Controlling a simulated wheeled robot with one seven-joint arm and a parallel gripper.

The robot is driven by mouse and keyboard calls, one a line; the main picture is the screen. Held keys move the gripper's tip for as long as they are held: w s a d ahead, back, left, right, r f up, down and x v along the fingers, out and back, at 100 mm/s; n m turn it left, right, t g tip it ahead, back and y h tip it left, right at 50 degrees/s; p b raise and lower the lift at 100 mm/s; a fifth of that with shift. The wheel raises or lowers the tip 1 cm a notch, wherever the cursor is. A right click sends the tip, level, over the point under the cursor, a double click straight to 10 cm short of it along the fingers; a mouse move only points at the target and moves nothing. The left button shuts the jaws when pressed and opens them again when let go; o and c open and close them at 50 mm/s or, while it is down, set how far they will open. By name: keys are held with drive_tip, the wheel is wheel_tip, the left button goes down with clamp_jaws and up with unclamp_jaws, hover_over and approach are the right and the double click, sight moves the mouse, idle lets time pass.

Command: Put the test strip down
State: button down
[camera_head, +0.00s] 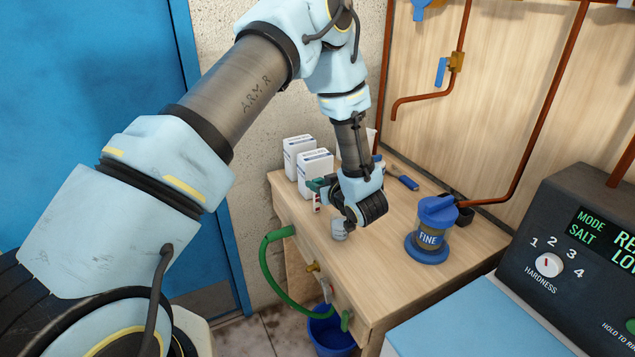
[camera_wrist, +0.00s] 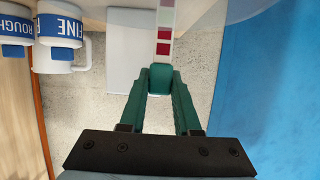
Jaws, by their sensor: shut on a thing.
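My gripper (camera_head: 320,187) is over the left part of the wooden bench top, with its green fingers shut on the test strip. In the wrist view the fingertips (camera_wrist: 160,78) meet on the end of the test strip (camera_wrist: 165,30), a narrow strip with pale, pink and dark red squares. In the head view the test strip (camera_head: 317,203) hangs below the fingers, small and partly hidden. It appears held clear of the bench top.
The wooden bench (camera_head: 375,275) carries white containers (camera_head: 315,172), a small grey-white cup (camera_head: 338,231) and a blue FINE housing (camera_head: 431,232). A green hose (camera_head: 264,262) hangs at its front above a blue bucket (camera_head: 331,333). A dark control box (camera_head: 570,250) stands right.

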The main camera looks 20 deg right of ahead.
drive_tip(key=shift+f, duration=0.15)
drive_tip(key=c, duration=0.6)
unclamp_jaws()
